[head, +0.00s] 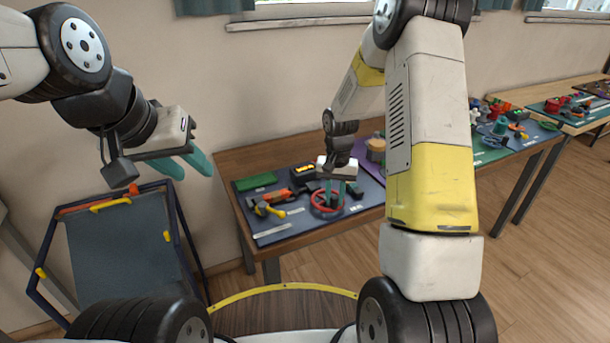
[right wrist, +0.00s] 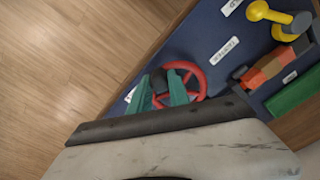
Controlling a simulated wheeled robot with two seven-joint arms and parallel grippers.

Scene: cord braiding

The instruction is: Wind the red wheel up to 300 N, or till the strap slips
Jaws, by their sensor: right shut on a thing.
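The red wheel (head: 318,207) lies on the blue mat at the front of the near table, with spokes and a dark hub. It also shows in the right wrist view (right wrist: 201,82). My right gripper (head: 338,190) reaches down onto it; its teal fingers are shut at the wheel's dark middle part (right wrist: 176,74). My left gripper (head: 190,168) is open and empty in the air, left of the table and well away from the wheel. A small black box with a yellow face (head: 304,169) stands behind the wheel; any reading is too small to tell. I cannot make out the strap.
On the blue mat (head: 275,232) lie a yellow-handled tool (head: 268,209), an orange tool (head: 279,195) and a green block (head: 256,181). A tilted blue-framed panel (head: 125,245) stands at the left. More tables with parts run off to the right.

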